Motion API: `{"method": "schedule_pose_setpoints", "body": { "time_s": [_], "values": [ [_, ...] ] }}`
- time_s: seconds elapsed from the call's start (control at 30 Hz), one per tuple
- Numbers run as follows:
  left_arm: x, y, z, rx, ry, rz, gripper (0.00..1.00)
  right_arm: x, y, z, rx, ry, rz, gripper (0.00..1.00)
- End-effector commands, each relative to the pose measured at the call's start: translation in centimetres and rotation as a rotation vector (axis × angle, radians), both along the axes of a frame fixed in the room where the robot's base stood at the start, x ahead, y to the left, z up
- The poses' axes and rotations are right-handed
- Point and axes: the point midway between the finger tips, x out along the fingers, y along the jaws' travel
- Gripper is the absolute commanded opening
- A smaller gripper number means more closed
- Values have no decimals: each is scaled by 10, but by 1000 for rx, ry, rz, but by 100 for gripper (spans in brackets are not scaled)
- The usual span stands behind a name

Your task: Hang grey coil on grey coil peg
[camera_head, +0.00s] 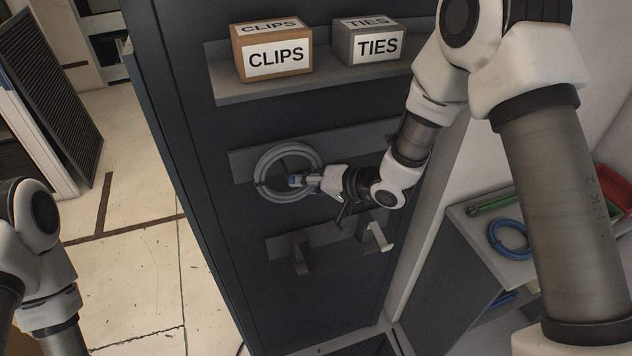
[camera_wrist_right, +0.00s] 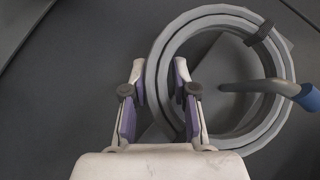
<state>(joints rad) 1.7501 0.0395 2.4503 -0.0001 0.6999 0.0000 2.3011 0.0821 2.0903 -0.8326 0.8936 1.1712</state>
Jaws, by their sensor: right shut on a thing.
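The grey coil (camera_head: 262,160) is a thick ring in front of a grey plate on the dark rack face. In the right wrist view, the coil (camera_wrist_right: 215,16) has a dark strap at its upper right. A peg with a blue tip (camera_wrist_right: 308,97) starts inside the ring and sticks out across its right side toward the camera. I cannot tell whether the coil rests on the peg. My right gripper (camera_head: 303,181) is shut on the coil's rim; its two purple-padded fingers (camera_wrist_right: 160,88) straddle the rim. My left gripper is out of view.
Above, a shelf holds a CLIPS box (camera_head: 277,62) and a TIES box (camera_head: 375,45). Below the coil are a dark bracket (camera_head: 301,252) and a white-ended one (camera_head: 379,237). At right, a bench carries a blue coil (camera_head: 511,238) and a green item (camera_head: 490,205).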

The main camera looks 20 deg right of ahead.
Motion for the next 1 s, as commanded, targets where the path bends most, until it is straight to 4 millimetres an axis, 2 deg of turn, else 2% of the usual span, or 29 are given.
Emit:
{"method": "schedule_pose_setpoints", "body": {
  "time_s": [0.8, 1.0],
  "values": [
    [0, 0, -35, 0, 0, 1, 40, -67, -3, -2, -1, 1, 0, 0],
    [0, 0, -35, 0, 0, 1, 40, -84, -3, 0, -1, 1, 0, 0]
  ]
}}
